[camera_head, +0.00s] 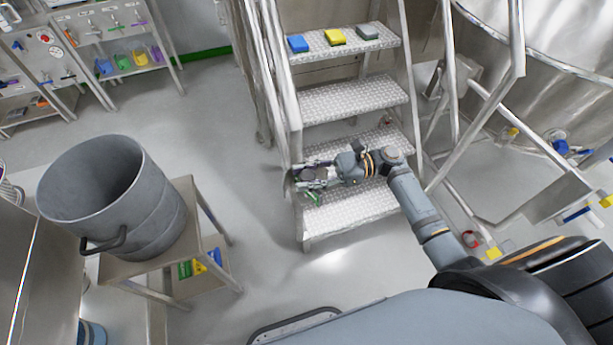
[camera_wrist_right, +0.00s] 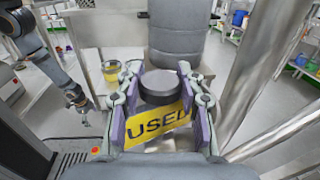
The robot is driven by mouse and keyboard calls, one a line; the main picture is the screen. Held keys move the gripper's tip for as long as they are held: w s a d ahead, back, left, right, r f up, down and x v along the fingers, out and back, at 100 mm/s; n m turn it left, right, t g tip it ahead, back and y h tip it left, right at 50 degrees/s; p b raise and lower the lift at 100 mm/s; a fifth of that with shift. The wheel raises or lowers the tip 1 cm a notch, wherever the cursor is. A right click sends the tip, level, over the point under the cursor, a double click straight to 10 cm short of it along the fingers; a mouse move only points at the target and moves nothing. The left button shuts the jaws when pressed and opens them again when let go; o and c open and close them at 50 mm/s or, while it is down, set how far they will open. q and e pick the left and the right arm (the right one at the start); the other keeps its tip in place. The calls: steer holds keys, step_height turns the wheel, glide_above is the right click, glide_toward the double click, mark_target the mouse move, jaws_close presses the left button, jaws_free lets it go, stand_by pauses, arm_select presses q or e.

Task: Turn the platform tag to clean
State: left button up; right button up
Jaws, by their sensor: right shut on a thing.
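The platform tag (camera_wrist_right: 150,128) is a yellow plate reading "USED" in the right wrist view, below a dark round knob (camera_wrist_right: 162,86). My right gripper (camera_wrist_right: 160,98) is shut on the tag's knob, with a purple-padded finger on either side. In the head view my right gripper (camera_head: 308,174) is at the left side of the steel steps, by the lower treads; the tag's face cannot be read there. My left gripper (camera_wrist_right: 78,102) shows small at the left of the right wrist view, apart from the tag; its jaws are too small to judge.
The steel steps (camera_head: 352,98) carry blue, yellow and grey blocks on the top tread. A large grey drum (camera_head: 118,205) stands on a steel stand at left. A large steel vessel (camera_head: 570,40) is at upper right. Open floor lies between stand and steps.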

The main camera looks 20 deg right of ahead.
stand_by(0.3)
steer(key=o, duration=1.2)
steer(key=s+d, duration=0.1)
steer(key=d, duration=1.1)
